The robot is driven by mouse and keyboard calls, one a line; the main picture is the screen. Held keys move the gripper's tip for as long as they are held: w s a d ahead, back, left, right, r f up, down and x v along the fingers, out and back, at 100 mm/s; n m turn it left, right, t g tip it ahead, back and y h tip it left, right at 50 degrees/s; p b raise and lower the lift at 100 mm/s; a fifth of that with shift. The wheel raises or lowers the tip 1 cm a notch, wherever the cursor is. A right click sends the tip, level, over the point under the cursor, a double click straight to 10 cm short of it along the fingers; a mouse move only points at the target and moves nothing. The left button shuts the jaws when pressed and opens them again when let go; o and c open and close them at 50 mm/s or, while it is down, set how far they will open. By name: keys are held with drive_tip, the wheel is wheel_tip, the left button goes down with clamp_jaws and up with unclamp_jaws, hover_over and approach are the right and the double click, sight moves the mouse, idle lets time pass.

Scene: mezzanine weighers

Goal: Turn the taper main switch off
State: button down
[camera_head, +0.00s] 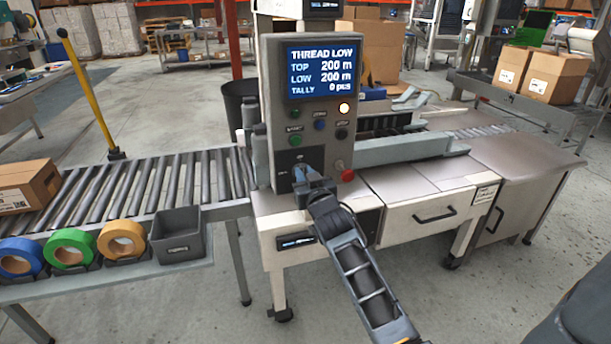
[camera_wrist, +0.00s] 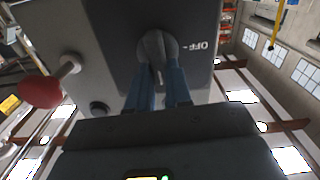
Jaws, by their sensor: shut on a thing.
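The main switch is a grey rotary knob (camera_wrist: 157,46) on a dark plate low on the taper's control panel (camera_head: 267,110). An OFF mark (camera_wrist: 201,44) shows to the knob's right in the wrist view, where the lettering looks upside down. My gripper (camera_head: 300,175) reaches the panel from the front, and its blue fingers (camera_wrist: 158,88) are shut on the knob, one on each side. The fingers hide part of the knob, and its exact turn is hard to tell. The panel's screen (camera_head: 321,71) is lit and reads THREAD LOW.
A red mushroom button (camera_head: 347,175) sits close to the right of my gripper; it also shows in the wrist view (camera_wrist: 40,91). Small buttons and a lit white lamp (camera_head: 344,108) are above. A roller conveyor (camera_head: 150,185) with tape rolls and a grey bin (camera_head: 178,248) lies left.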

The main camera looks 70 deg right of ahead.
drive_tip(key=shift+w+a+f+n+p, duration=0.15)
drive_tip(key=shift+w+f+n+p, duration=0.2)
drive_tip(key=shift+n, duration=2.5)
drive_tip(key=shift+a+f+n+p, duration=0.2)
drive_tip(key=shift+n+p, duration=0.2)
drive_tip(key=shift+n, duration=2.5)
drive_tip(key=shift+w+a+f+n+p, duration=0.2)
drive_tip(key=shift+n+p, duration=0.2)
drive_tip(key=shift+n, duration=2.45)
drive_tip(key=c, duration=1)
unclamp_jaws()
drive_tip(key=shift+c, duration=0.2)
drive_tip(key=shift+d, duration=0.1)
drive_tip(key=shift+s, duration=0.1)
drive_tip(key=b+v, duration=0.2)
drive_tip(key=v, duration=0.5)
drive_tip(key=shift+s+a, duration=0.2)
drive_tip(key=shift+a, duration=0.1)
